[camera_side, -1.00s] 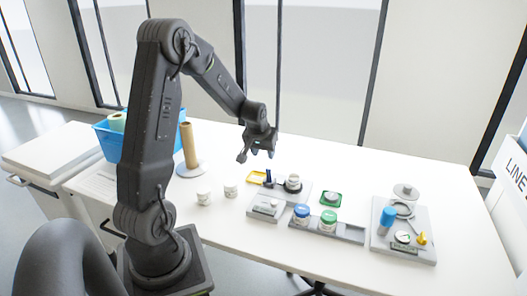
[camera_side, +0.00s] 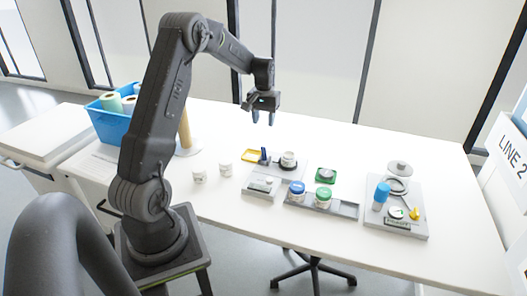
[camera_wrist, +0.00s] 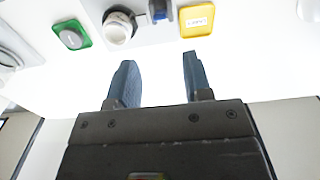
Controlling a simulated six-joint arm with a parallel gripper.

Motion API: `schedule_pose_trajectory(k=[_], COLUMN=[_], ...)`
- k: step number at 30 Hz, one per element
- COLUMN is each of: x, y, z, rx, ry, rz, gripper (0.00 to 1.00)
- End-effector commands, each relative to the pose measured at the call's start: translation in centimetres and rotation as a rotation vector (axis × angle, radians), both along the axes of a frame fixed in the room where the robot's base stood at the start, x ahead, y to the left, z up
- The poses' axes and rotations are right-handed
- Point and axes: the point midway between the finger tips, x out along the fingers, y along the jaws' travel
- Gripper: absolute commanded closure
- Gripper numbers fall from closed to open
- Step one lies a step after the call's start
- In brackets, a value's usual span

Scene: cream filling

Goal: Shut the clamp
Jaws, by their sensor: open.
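The clamp appears to be the small fitting with a blue upright handle (camera_side: 264,155) beside a white jar (camera_side: 288,158) on a grey base. The handle shows at the top edge of the wrist view (camera_wrist: 158,10), cut off, between the jar (camera_wrist: 119,28) and a yellow plate (camera_wrist: 196,20). I cannot tell from these frames whether the clamp is open. My gripper (camera_side: 263,118) is raised above the table behind the fitting, fingers down, apart from everything. In the wrist view its two blue-grey fingers (camera_wrist: 156,82) are spread with nothing between them.
A green pad with a grey knob (camera_side: 325,175) sits right of the jar. In front are a grey box (camera_side: 261,187) and a tray (camera_side: 346,209) with blue-lidded and green-lidded jars. A grey board (camera_side: 395,221) stands right. Two white cups (camera_side: 199,174) are left.

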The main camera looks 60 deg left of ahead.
Motion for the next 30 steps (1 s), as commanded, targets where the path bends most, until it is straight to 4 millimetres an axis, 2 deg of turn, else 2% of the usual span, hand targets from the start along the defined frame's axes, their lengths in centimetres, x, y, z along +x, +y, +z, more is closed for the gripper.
schedule_pose_trajectory(k=[12,18,24,30], x=[-0.1,-0.1,-0.1,-0.1], y=[-0.1,-0.1,-0.1,-0.1], z=[-8.0,-11.3,-12.9,-13.1], rx=[-0.002,-0.001,0.001,0.001], ry=[0.004,0.002,-0.001,-0.001], rz=[0.000,0.000,0.000,0.000], gripper=[0.54,0.54,0.54,0.54])
